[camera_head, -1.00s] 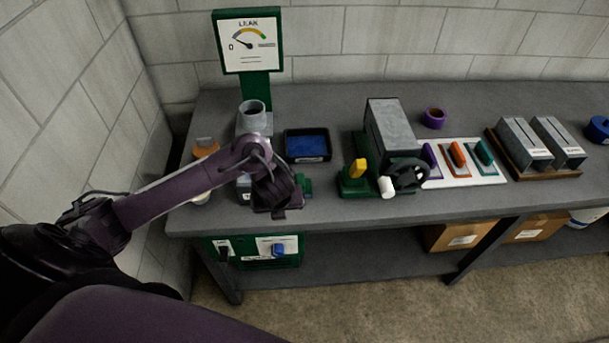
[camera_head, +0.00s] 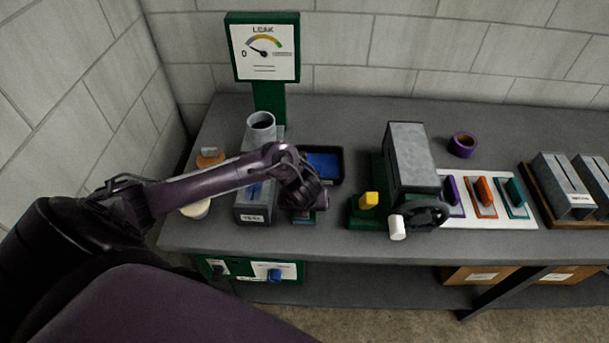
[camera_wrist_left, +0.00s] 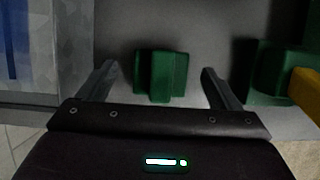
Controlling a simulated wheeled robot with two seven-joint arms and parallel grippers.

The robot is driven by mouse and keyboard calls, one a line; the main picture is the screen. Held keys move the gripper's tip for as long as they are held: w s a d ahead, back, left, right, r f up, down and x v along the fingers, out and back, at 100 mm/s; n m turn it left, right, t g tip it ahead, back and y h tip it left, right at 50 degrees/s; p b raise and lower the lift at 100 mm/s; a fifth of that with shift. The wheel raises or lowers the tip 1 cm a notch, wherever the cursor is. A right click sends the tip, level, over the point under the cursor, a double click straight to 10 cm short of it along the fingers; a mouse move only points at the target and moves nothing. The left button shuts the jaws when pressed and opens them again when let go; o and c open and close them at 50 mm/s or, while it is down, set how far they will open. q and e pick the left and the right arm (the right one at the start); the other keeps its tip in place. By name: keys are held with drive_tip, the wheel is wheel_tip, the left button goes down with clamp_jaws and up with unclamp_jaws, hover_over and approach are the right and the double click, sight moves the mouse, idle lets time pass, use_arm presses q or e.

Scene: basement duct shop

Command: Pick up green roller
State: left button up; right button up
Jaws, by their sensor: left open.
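A small green block-like piece with a raised middle, seemingly the green roller (camera_wrist_left: 161,76), lies on the bench in the left wrist view. It sits between my left gripper's two spread fingers, slightly ahead of them, with no finger touching it. In the head view my left gripper (camera_head: 302,203) points down over this spot and hides most of the piece. My left gripper is open and empty. My right gripper is not in view.
A grey machine with a green base (camera_head: 366,212) and black handwheel (camera_head: 426,214) stands to the right. A black-rimmed blue tray (camera_head: 340,165) is just behind the gripper, and a grey box (camera_head: 252,213) is at its left. A leak gauge (camera_head: 263,52) rises behind.

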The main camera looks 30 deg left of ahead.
use_arm(q)
drive_tip(key=x, duration=0.2)
drive_tip(key=shift+w+f, duration=0.25)
drive_tip(key=shift+f, duration=0.05)
drive_tip(key=shift+r, duration=0.1)
drive_tip(key=c, duration=1.2)
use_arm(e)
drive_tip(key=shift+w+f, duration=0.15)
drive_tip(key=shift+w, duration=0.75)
